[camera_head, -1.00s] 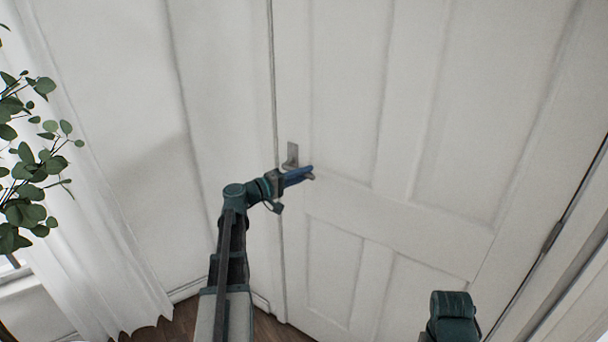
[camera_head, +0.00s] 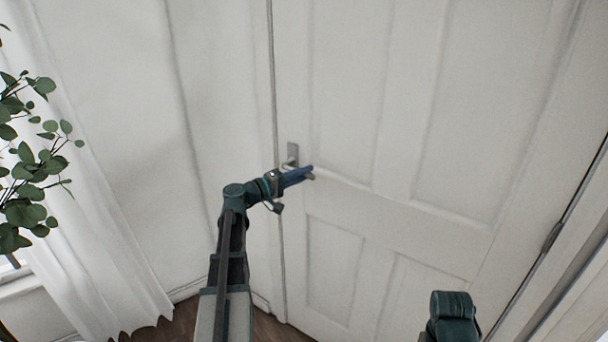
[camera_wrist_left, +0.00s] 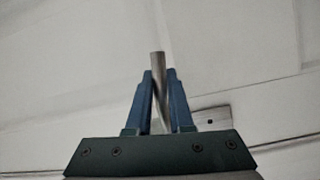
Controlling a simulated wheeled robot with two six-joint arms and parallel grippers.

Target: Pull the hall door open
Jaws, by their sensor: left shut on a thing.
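The white panelled hall door (camera_head: 400,215) fills the middle and right of the head view and stands closed in its frame. Its metal handle (camera_head: 292,152) is at the door's left edge, with a backplate and a lever. My left gripper (camera_head: 300,176) is at the lever, its blue fingers covering most of it. In the left wrist view the fingers (camera_wrist_left: 159,105) are shut around the metal lever (camera_wrist_left: 157,66), whose end sticks out beyond them. The backplate (camera_wrist_left: 212,118) shows behind the right finger. My right gripper is not in view; only a dark part of my right arm shows at the bottom.
A white curtain (camera_head: 90,230) and a leafy green plant (camera_head: 28,170) are at the left. A hinge (camera_head: 552,236) shows on the door's right edge. A strip of wooden floor (camera_head: 270,328) shows at the bottom.

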